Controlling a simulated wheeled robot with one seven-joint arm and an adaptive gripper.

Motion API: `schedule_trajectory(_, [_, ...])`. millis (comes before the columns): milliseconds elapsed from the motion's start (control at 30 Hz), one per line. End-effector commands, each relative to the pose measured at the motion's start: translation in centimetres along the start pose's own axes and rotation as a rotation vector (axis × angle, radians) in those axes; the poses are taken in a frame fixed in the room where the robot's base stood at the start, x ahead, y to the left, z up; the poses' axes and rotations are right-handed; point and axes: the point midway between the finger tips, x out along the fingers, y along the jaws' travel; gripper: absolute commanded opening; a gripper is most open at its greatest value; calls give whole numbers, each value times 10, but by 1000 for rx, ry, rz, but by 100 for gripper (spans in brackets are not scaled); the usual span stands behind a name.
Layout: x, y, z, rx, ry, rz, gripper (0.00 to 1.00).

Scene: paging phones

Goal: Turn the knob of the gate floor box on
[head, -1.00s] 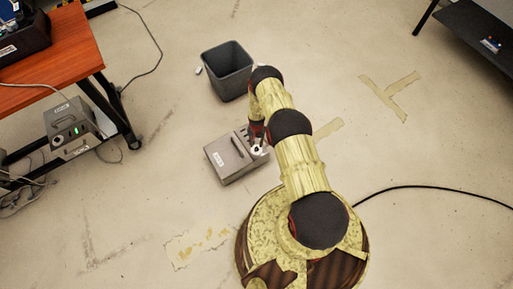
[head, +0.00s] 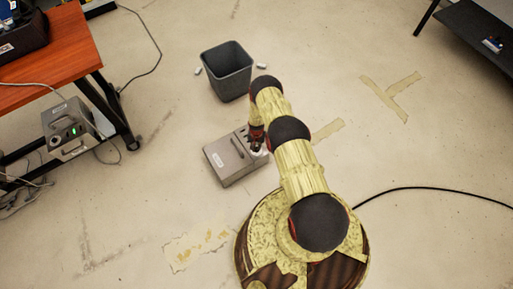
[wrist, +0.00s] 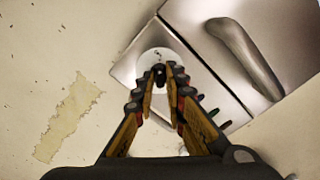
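The floor box (head: 226,164) is a grey metal case on the floor, left of my arm in the head view. In the wrist view the box (wrist: 193,62) shows its bar handle at the upper right. A round white plate (wrist: 150,56) is on its face, and a small dark knob (wrist: 158,68) is on the plate. My gripper (wrist: 162,76) is over the plate, its two fingertips close together on either side of the knob. I cannot tell whether they press on it. In the head view my gripper (head: 257,146) covers most of the plate.
A dark bin (head: 228,72) stands behind the box, with small white pieces beside it. A similar grey box (head: 70,130) with a green light is by the orange table (head: 62,52) at left. A black cable (head: 430,187) lies at right. The floor around the box is otherwise clear.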

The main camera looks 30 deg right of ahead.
Motion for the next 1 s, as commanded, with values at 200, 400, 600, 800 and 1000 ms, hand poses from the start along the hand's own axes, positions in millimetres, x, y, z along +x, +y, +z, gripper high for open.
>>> schedule_trajectory(200, [0,0,0,0,0,0,0])
schedule_trajectory(400, [0,0,0,0,0,0,0])
schedule_trajectory(600, [0,0,0,5,0,0,0])
schedule_trajectory(800, [0,0,0,55,0,0,0])
schedule_trajectory(1000, [0,0,0,176,-1,0,0])
